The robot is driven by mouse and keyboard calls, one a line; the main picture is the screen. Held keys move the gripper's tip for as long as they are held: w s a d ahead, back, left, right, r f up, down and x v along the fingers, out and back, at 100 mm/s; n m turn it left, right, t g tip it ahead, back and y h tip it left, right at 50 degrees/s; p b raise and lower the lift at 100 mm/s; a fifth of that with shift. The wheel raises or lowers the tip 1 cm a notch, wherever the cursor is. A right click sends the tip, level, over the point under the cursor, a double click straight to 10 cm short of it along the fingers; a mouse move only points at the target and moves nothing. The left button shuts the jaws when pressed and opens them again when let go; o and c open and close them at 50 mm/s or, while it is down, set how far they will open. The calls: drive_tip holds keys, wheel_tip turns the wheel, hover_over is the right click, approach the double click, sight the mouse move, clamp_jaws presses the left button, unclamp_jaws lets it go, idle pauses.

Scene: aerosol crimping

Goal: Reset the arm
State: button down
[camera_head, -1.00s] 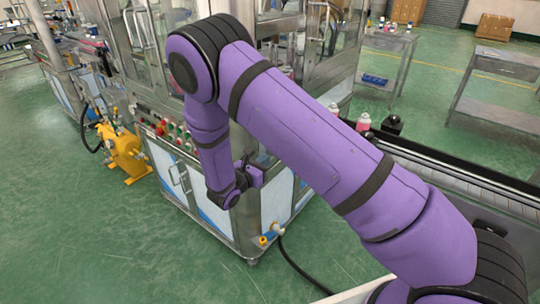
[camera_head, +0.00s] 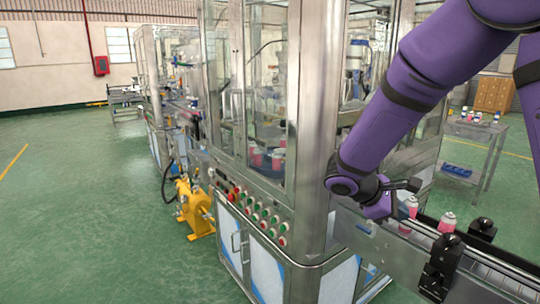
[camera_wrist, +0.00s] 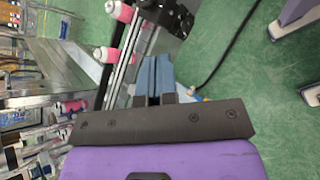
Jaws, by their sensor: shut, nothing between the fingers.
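My purple arm (camera_head: 415,85) reaches in from the upper right of the head view. Its wrist is in front of the machine's right corner post, by the conveyor. In the wrist view my gripper (camera_wrist: 154,78) shows two blue-grey fingers lying together, shut, with nothing held. They point toward the conveyor and the green floor. In the head view the fingers are hard to make out from the dark wrist parts.
The crimping machine (camera_head: 262,150) with glass doors and a button panel (camera_head: 262,215) stands close at the middle. A conveyor (camera_head: 485,272) carries pink cans (camera_head: 447,222) at right. A yellow device (camera_head: 197,208) stands left. Green floor (camera_head: 80,220) is clear at left.

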drive_tip(key=s+r+m+t+y, duration=0.2)
drive_tip(key=s+r+m+y, duration=0.3)
drive_tip(key=s, duration=0.7)
drive_tip(key=s+r+m+t+y, duration=0.3)
drive_tip(key=s+r+m+y, duration=0.3)
drive_tip(key=s+r, duration=0.3)
drive_tip(key=shift+s+r+m, duration=0.35)
drive_tip(key=shift+s+m, duration=0.05)
drive_tip(key=shift+s, duration=1.15)
drive_tip(key=shift+d, duration=0.1)
